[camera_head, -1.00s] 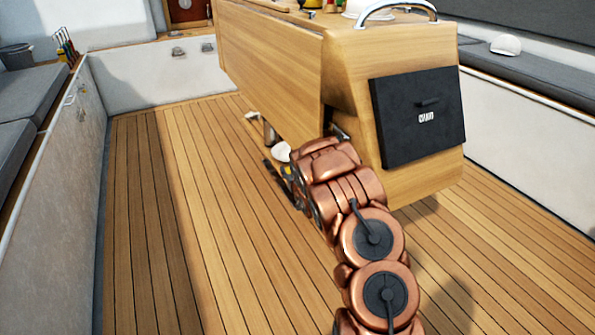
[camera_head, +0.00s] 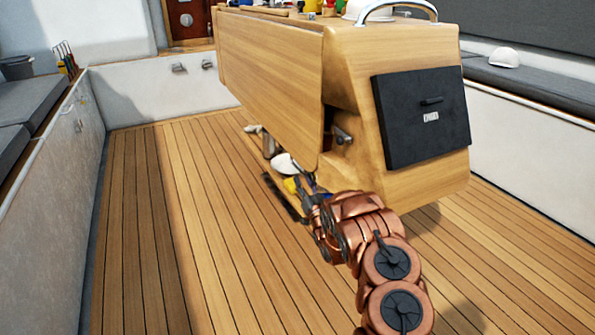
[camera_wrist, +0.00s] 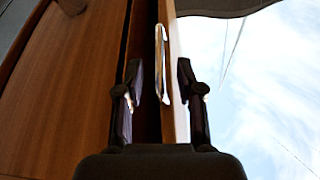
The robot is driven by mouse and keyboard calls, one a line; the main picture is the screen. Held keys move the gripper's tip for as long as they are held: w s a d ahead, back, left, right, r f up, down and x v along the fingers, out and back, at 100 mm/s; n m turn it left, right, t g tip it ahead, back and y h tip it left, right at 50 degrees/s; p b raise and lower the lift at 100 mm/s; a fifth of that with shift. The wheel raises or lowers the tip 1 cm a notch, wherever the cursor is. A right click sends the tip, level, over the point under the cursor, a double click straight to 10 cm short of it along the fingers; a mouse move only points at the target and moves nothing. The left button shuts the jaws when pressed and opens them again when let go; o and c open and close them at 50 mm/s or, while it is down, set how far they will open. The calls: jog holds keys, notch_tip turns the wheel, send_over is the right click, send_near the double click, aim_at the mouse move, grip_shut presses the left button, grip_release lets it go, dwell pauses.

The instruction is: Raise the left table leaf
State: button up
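The left table leaf (camera_head: 268,78) is a wooden panel hanging down along the left side of the table (camera_head: 352,110). In the wrist view, which looks up, the leaf (camera_wrist: 178,120) shows as a narrow wooden strip, with a dark gap between it and the table body (camera_wrist: 60,85). My gripper (camera_head: 303,188) is low, near the leaf's lower near corner. In the wrist view my gripper (camera_wrist: 159,78) is open, its fingers apart on either side of the leaf's edge. I cannot tell whether they touch it.
A black panel (camera_head: 421,115) is on the table's near end, and a metal rail (camera_head: 395,8) curves above it. Small items lie on the floor under the leaf, including a white one (camera_head: 284,163). Grey-cushioned benches (camera_head: 28,98) line both sides. The plank floor (camera_head: 165,240) at left is clear.

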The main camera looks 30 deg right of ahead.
aim_at(297, 166)
jog(key=shift+b+x, duration=1.1)
jog(key=shift+x, duration=2.1)
jog(key=shift+c, duration=0.4)
grip_shut()
jog(key=shift+f, duration=0.1)
